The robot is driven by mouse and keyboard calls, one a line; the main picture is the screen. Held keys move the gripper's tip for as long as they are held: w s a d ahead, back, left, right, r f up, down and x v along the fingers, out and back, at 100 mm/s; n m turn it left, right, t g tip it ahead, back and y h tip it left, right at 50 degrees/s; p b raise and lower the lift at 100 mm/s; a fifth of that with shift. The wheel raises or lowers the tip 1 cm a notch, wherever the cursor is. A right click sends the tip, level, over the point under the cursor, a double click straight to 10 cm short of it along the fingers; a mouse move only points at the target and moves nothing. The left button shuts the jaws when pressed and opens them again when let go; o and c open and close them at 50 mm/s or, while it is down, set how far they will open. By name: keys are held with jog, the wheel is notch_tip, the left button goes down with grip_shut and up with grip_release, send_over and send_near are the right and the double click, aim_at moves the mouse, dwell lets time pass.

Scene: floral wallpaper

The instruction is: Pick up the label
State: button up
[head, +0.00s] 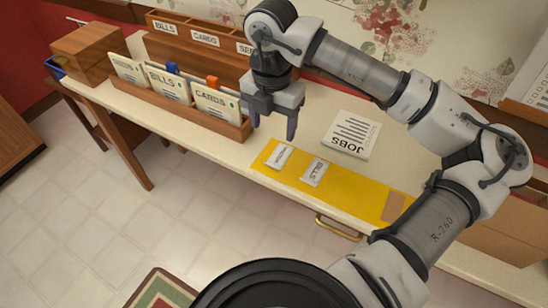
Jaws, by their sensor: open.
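Two small white labels lie on a yellow mat on the desk. The left label (279,157) has small dark print that I cannot read. The right label (315,172) reads "BILLS". The yellow mat (350,200) runs along the desk's front edge. My gripper (272,128) points down, open and empty, above the desk, just behind and left of the left label. It appears apart from both labels. Neither label is hidden.
A wooden tray (236,133) holds cards marked "BILLS" and "CARDS", just left of my gripper. A wooden sorter (190,38) stands behind it. A "JOBS" paper stack (352,134) lies right of my gripper. A wooden box (90,52) stands far left.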

jog(key=p, duration=0.1)
send_over(271, 165)
notch_tip(271, 165, down, 8)
jog(key=shift+w+d+r, duration=0.1)
jog(key=shift+w+r, duration=0.05)
jog(key=shift+r, duration=0.1)
jog(key=shift+f+p, duration=1.05)
jog(key=shift+f, duration=1.6)
jog(key=c, duration=1)
